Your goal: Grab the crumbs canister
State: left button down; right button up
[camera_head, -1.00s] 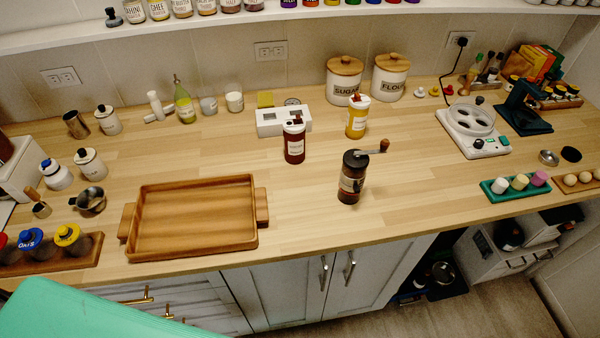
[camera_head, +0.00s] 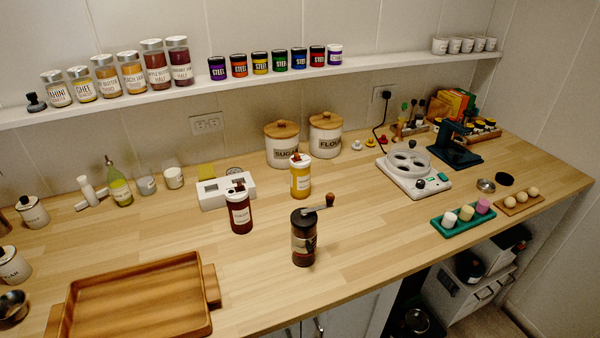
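No canister with a readable crumbs label shows. Two white canisters with wooden lids stand at the back of the counter, one labelled sugar (camera_head: 282,146) and one labelled flour (camera_head: 325,136). In front of them stand a dark red jar (camera_head: 239,212) and a yellow jar (camera_head: 300,180), both with white lids; their labels are too small to read. A white canister (camera_head: 33,213) with a dark knob stands at the left, and another (camera_head: 13,266) is partly cut off by the left edge. Neither of my grippers is in view.
A wooden tray (camera_head: 212,291) lies at the front left. A coffee grinder (camera_head: 304,240) with a side crank stands mid-counter. A white scale-like device (camera_head: 226,191) sits behind the red jar. A shelf (camera_head: 210,88) holds several jars.

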aim_at(300, 171)
jog(key=i+l, duration=0.1)
jog(key=l, duration=0.25)
jog(key=i+l, duration=0.1)
jog(key=l, duration=0.25)
jog(key=i+l, duration=0.1)
jog(key=l, duration=0.25)
jog(key=i+l+z, duration=0.1)
jog(key=l, duration=0.25)
jog(key=i+l, duration=0.1)
jog(key=l, duration=0.25)
